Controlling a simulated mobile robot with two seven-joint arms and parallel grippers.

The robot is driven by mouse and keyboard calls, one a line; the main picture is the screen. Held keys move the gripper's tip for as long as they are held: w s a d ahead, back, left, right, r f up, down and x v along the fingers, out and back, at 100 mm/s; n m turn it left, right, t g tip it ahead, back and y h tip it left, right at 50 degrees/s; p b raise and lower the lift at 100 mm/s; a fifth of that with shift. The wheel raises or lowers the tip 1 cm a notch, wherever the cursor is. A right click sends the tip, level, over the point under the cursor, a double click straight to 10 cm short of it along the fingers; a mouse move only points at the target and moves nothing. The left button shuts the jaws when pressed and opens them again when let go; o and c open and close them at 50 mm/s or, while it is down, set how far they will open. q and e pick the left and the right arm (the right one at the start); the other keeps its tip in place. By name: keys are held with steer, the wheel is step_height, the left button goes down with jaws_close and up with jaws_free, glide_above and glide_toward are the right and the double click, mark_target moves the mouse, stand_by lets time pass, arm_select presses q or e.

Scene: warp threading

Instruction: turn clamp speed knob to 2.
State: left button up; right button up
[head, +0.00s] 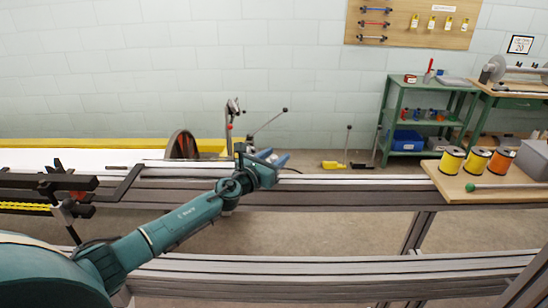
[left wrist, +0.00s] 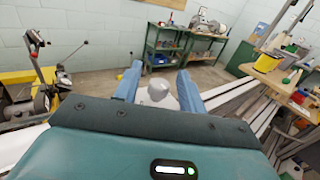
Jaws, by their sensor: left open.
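My left gripper (head: 277,158) is at the rail in the middle of the head view, its blue fingers pointing right. In the left wrist view the two blue fingers stand apart. A pale grey rounded part (left wrist: 157,92) shows between them. It may be the clamp speed knob, but I cannot read any marks or number on it. I cannot tell whether the fingers touch it. In the head view I cannot make out the knob near the gripper. My right gripper is not in view.
Long metal rails (head: 340,190) run across the front. A wooden board (head: 500,190) with yellow and orange spools (head: 452,160) is at the right. A green shelf (head: 410,112) stands by the wall. A black-knobbed lever (head: 268,122) rises behind the gripper.

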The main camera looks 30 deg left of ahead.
arm_select(q)
steer(key=c, duration=0.5)
jaws_close()
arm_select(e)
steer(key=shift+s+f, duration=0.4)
